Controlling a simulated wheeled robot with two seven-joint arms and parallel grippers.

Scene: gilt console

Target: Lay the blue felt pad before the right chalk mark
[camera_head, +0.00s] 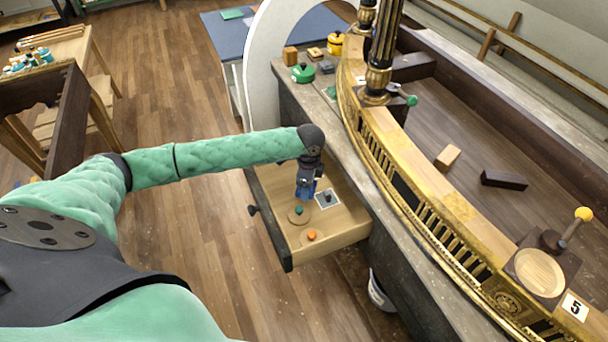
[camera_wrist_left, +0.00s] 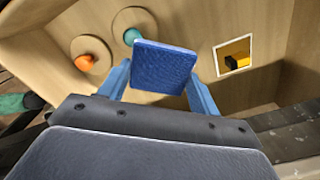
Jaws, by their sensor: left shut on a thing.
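My left gripper (camera_head: 306,188) is shut on the blue felt pad (camera_wrist_left: 165,66) over the open wooden drawer (camera_head: 337,233). In the left wrist view the flat, square pad sits between the two blue fingertips, slightly tilted. In the head view the gripper mostly hides the pad. I cannot make out the chalk marks in either view. My right gripper is not in view.
The drawer holds a round disc with a teal knob (camera_head: 299,210), another with an orange knob (camera_head: 311,235), and a white-framed square (camera_head: 328,198). The gilt balustrade (camera_head: 408,195) stands right of it. A green pot (camera_head: 303,73) stands behind on the ledge.

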